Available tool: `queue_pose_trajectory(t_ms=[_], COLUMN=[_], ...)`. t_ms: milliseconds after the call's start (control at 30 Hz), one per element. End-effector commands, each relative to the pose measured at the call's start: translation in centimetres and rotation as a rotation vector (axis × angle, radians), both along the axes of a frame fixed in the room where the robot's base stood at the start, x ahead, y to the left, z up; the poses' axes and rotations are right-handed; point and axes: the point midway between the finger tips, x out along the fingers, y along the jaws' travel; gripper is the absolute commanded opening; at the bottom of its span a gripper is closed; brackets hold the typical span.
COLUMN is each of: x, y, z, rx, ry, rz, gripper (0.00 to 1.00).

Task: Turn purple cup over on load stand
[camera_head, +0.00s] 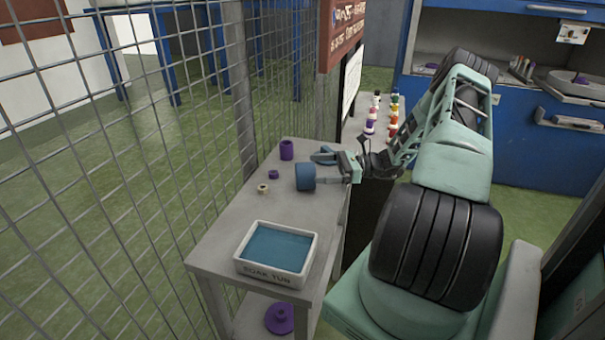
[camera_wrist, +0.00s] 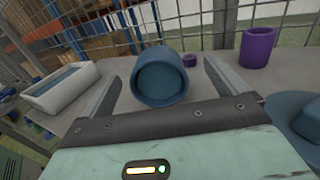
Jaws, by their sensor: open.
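The purple cup (camera_head: 287,149) stands on the grey stand (camera_head: 215,255) near its far edge. It also shows at the upper right of the wrist view (camera_wrist: 258,48), apart from my gripper; which end is up is hard to tell. My gripper (camera_head: 340,168) is open, low over the stand's right side. In the wrist view its fingers (camera_wrist: 162,88) reach forward on either side of a blue cup (camera_wrist: 160,70), with gaps visible. The blue cup (camera_head: 305,177) appears to lie on its side, one round end facing my wrist camera.
A white tray (camera_head: 247,268) with blue contents sits at the stand's near end. A small purple ring (camera_head: 273,174) and a beige ring (camera_head: 262,188) lie left of the blue cup. Another blue object (camera_wrist: 295,125) is beside my gripper. Wire mesh (camera_head: 150,170) borders the left side.

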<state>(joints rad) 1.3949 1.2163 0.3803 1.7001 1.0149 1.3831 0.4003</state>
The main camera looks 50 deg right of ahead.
Motion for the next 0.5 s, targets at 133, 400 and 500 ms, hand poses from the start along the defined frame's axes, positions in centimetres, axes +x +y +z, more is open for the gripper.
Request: queue_pose_trajectory(t_ms=[133,400,500], x=[1.2,2.2,3.0], y=[1.3,2.5,3.7], z=[0.0,-0.3,-0.7], rx=[0.001,0.001,0.003], ry=[0.001,0.000,0.001], rz=[0.001,0.000,0.003], gripper=[0.97,0.97,0.97])
